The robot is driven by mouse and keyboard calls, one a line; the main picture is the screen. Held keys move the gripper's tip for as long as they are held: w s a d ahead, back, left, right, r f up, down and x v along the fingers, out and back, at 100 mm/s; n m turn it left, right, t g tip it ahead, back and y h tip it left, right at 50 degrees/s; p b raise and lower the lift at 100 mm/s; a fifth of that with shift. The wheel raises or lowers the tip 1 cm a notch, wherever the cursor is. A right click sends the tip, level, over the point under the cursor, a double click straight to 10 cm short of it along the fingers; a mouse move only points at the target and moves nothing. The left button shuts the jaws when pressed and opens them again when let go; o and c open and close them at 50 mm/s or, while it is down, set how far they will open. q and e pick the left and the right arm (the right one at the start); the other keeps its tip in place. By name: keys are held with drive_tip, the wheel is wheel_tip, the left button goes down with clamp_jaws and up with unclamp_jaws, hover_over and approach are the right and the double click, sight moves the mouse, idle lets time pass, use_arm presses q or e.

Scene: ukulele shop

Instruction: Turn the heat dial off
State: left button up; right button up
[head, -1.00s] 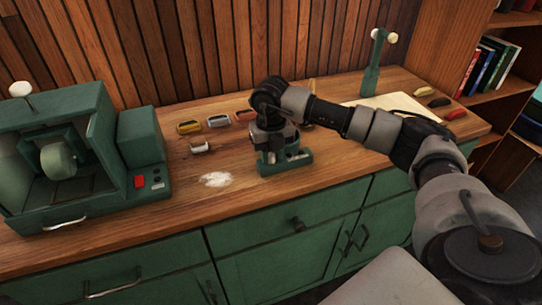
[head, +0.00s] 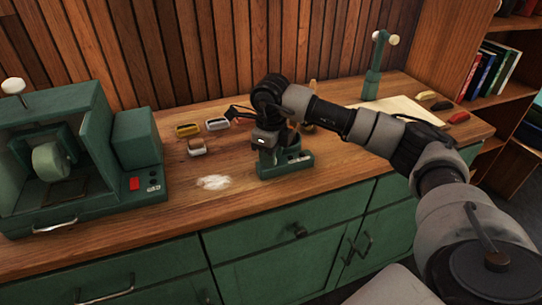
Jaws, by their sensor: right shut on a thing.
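A small green device (head: 286,166) with light switches or labels on its front right stands near the counter's front edge. My right gripper (head: 267,144) comes down onto its left part from above, its wrist over the device. It is shut on a part there that I take to be the heat dial. The dial itself is hidden by the gripper, so its setting cannot be read. My left gripper is not in view.
A larger green machine (head: 58,155) with a red button stands at the left on the wooden counter (head: 225,172). A green post (head: 374,68) and paper (head: 402,107) are at the right.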

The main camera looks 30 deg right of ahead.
drive_tip(key=shift+r+n, duration=0.1)
drive_tip(key=shift+n, duration=0.2)
drive_tip(key=o, duration=0.9)
wheel_tip(320, 180, up, 11)
drive_tip(key=shift+f+b, duration=0.1)
drive_tip(key=shift+b, duration=0.35)
drive_tip(key=shift+f, duration=0.1)
